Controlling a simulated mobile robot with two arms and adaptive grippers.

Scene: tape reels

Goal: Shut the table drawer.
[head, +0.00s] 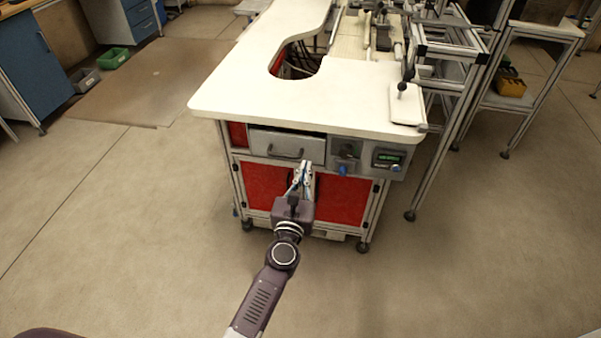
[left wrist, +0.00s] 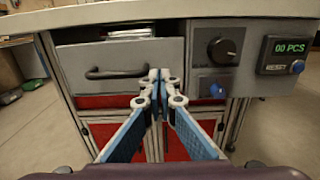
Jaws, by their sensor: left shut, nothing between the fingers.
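The table drawer (head: 287,146) is a grey front with a dark bar handle, under the white tabletop (head: 300,108). It stands a little way out, with a dark gap above its front edge. In the left wrist view the drawer front (left wrist: 85,62) is at upper left, and some of its contents show over its top edge. The drawer handle (left wrist: 118,73) is left of the fingertips. My left gripper (head: 304,172) is shut and empty, in front of the drawer's lower right part; it also shows in the left wrist view (left wrist: 160,77). Whether it touches the front, I cannot tell.
Right of the drawer are a panel with a dark knob (left wrist: 222,50), a blue button (left wrist: 217,90) and a counter display (left wrist: 288,52). Red cabinet doors (head: 342,202) are below. A metal frame rack (head: 463,120) stands at right. The floor in front is clear.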

